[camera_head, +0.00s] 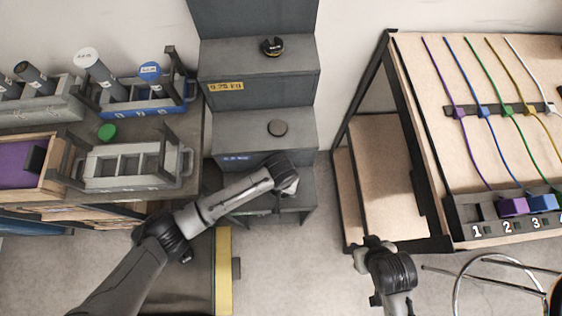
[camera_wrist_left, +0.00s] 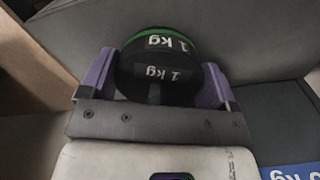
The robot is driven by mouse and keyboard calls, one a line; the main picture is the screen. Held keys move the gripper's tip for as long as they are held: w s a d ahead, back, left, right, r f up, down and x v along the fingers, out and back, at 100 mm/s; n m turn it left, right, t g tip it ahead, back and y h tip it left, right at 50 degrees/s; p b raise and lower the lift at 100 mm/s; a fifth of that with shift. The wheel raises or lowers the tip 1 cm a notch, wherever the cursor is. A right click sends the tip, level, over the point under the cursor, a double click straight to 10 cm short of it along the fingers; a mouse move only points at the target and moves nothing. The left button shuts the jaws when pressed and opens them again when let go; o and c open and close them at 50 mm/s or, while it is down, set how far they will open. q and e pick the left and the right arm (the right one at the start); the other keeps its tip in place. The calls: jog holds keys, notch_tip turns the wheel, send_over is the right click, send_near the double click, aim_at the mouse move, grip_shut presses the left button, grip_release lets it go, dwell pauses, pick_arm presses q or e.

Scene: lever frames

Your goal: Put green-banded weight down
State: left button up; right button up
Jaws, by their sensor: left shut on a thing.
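The green-banded weight (camera_wrist_left: 160,72) is a black round piece marked 1 kg, with a green band along its far edge, in the left wrist view. My left gripper (camera_wrist_left: 155,82) is shut on it, with a purple finger pad on each side. A grey surface lies close behind the weight; I cannot tell whether they touch. In the head view my left wrist is over the lower part of the grey stepped stand (camera_head: 300,116), and the weight and fingers are hidden beneath it.
A black weight (camera_head: 272,46) sits on the step marked 0.75 kg. A dark round piece (camera_head: 278,128) is on the step below. A cable board (camera_head: 430,90) stands right.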

pick_arm(q)
jog(key=shift+w, duration=0.1)
jog(key=o, duration=1.5)
jog(key=shift+c, duration=0.2)
notch_tip(320, 180, up, 12)
jog(key=p, duration=0.4)
jog(key=s+a+r+n+t, duration=0.1)
jog(key=s+a+r+t, duration=0.1)
jog(key=s+a, duration=1.7)
jog(key=a+t, duration=0.1)
jog(key=a, duration=0.1)
jog(key=shift+a+n+t, duration=0.3)
jog(key=shift+a, duration=0.05)
